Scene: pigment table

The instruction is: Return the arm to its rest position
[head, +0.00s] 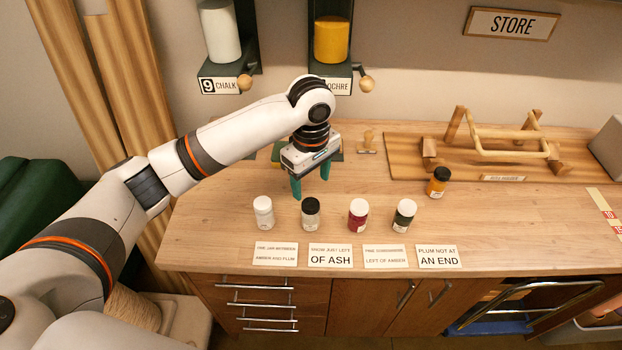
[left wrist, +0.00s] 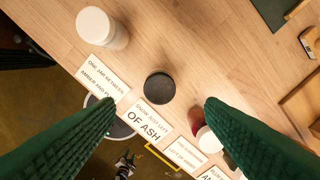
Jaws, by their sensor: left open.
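My left gripper (head: 311,187) is open and empty above the table, behind the row of jars; its green fingers also show in the left wrist view (left wrist: 160,125). The row holds a white jar (head: 263,213), a black-lidded jar (head: 310,214), a white-lidded dark red jar (head: 357,214) and a white-lidded dark green jar (head: 403,215). In the left wrist view, the white jar (left wrist: 101,28) and the black lid (left wrist: 159,87) show apart from the fingers. My right gripper is not in view.
Text cards (head: 330,255) lie along the front edge of the wooden table (head: 480,222). An amber jar (head: 437,183) stands near a wooden rack (head: 500,145) at the back right. Chalk (head: 220,32) and ochre (head: 331,40) dispensers hang on the wall behind the arm.

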